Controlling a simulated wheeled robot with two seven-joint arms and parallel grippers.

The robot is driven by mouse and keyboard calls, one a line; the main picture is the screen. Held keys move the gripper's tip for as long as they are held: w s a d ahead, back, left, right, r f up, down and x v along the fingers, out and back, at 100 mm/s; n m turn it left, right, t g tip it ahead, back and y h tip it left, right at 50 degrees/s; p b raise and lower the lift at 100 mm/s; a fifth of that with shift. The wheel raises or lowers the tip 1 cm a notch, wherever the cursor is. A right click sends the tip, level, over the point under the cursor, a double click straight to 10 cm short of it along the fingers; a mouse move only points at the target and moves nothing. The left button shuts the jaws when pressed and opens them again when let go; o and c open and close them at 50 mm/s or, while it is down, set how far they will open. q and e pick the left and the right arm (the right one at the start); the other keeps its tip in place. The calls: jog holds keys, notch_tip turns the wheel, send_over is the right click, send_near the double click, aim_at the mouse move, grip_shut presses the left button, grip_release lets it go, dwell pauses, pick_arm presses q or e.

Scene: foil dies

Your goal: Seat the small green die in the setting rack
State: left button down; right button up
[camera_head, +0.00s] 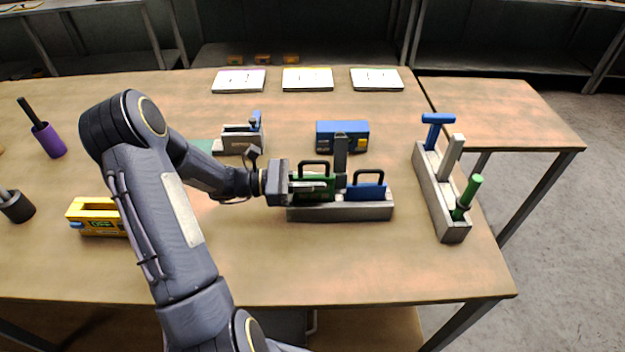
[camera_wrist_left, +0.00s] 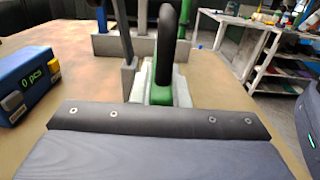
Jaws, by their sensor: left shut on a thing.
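The green die (camera_head: 318,190) with a black loop handle sits at the left part of the grey setting rack (camera_head: 340,213). My left gripper (camera_head: 322,186) comes in from the left and is shut on it. A blue die (camera_head: 367,192) with a black handle stands at the right part of the same rack. In the left wrist view the black handle and green top of the green die (camera_wrist_left: 160,95) show beyond the gripper body, over grey rack parts. I cannot tell whether its lower edge is fully down in the slot. My right gripper is not in view.
A dark post (camera_head: 341,153) rises at the rack's middle. A blue counter box (camera_head: 342,134) stands behind, and a small grey device with a blue lever (camera_head: 241,138) behind left. A grey tool holder (camera_head: 436,190) stands right, a yellow box (camera_head: 93,216) left. The front table is clear.

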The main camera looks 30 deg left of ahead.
pick_arm(q)
jog(key=shift+f+b, duration=0.5)
jog(key=shift+f, duration=0.25)
jog(key=shift+r, duration=0.15)
jog(key=shift+r+p, duration=1.85)
jog(key=shift+r, duration=0.2)
dwell(0.6)
jog(key=shift+f+b, duration=1.3)
jog(key=shift+f, duration=0.8)
jog(key=c, duration=1.3)
grip_release()
jog(key=shift+f, duration=0.1)
